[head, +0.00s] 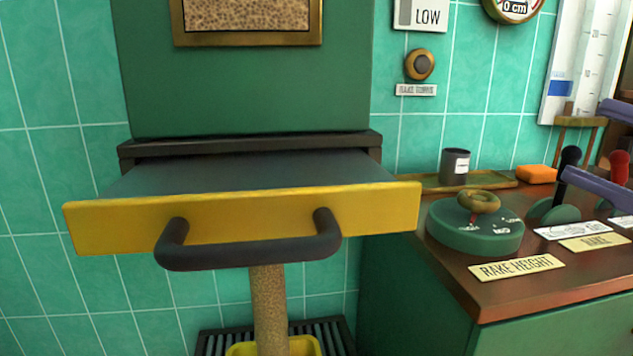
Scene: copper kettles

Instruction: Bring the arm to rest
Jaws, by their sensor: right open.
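My right gripper (583,139) comes in at the right edge of the head view, with only its two bluish-purple fingers showing. The fingers are apart, one above the other, and nothing is seen held. They are over the right part of the wooden counter, by a black-knobbed lever (570,157) and a red-knobbed lever (619,163). I cannot tell whether the lower finger touches the black one. The rest of the right arm is outside the picture. My left gripper is not in view.
A yellow-fronted drawer (110,229) with a dark handle (250,254) juts out at left. A speckled column (268,310) stands below it over a yellow bin (240,348). The counter holds a green dial (476,238), a dark cup (455,167) and an orange block (536,173).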

